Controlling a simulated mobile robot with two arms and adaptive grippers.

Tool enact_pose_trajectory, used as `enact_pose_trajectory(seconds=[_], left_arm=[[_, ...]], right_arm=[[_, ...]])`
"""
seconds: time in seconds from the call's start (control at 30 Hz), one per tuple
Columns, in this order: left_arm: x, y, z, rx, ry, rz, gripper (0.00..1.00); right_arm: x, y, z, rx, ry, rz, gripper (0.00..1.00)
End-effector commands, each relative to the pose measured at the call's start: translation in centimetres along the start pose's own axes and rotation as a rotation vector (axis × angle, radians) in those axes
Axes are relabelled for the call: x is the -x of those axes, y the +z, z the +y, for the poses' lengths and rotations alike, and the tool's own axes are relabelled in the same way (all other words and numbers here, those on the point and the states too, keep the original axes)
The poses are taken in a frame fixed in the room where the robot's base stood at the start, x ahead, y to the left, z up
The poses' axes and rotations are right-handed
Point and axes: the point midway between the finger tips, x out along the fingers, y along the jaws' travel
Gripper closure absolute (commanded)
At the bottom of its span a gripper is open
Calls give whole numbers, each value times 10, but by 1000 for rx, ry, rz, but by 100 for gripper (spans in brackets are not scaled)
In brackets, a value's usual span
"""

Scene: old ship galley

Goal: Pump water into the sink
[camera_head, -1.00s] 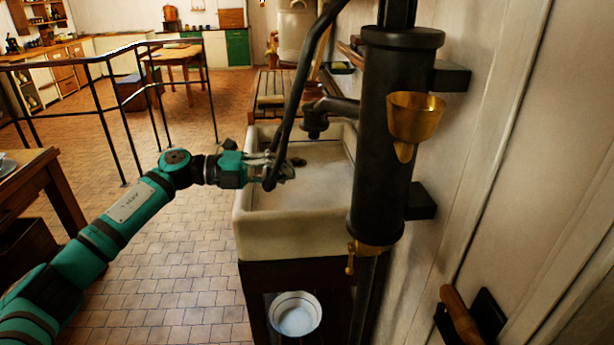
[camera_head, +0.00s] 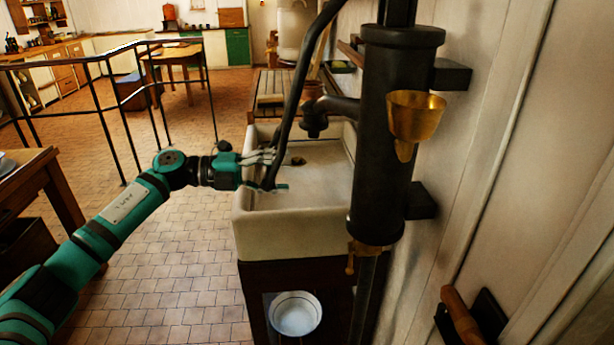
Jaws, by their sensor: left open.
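The black hand pump (camera_head: 385,150) stands upright at the right wall. A brass funnel (camera_head: 414,120) sits on its side and its spout (camera_head: 318,118) points over the sink. The long curved pump handle (camera_head: 290,100) hangs down in front of the sink's left side. The pale sink (camera_head: 290,235) stands below the spout, and I see no water flowing. My left gripper (camera_head: 275,172) is open at the handle's lower end, with its fingers on both sides of the handle. I cannot tell whether they touch it. My right gripper is not in view.
A white bowl (camera_head: 295,313) is under the sink. A black railing (camera_head: 105,100) and a wooden table (camera_head: 35,185) stand at the left. A wooden-handled fitting (camera_head: 461,315) is low at the right wall. The tiled floor (camera_head: 180,260) is clear.

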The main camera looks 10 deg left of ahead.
Motion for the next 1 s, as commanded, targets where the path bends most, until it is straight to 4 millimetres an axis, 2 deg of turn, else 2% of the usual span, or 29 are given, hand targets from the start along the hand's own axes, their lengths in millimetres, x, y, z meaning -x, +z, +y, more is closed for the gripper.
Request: enact_pose_trajectory(seconds=[0.7, 1.0], left_arm=[[74, 1, 0, 0, 0, -2, 42], [88, 0, -1, -1, -1, 1, 42]], right_arm=[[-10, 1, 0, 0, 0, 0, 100], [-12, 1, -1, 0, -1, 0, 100]])
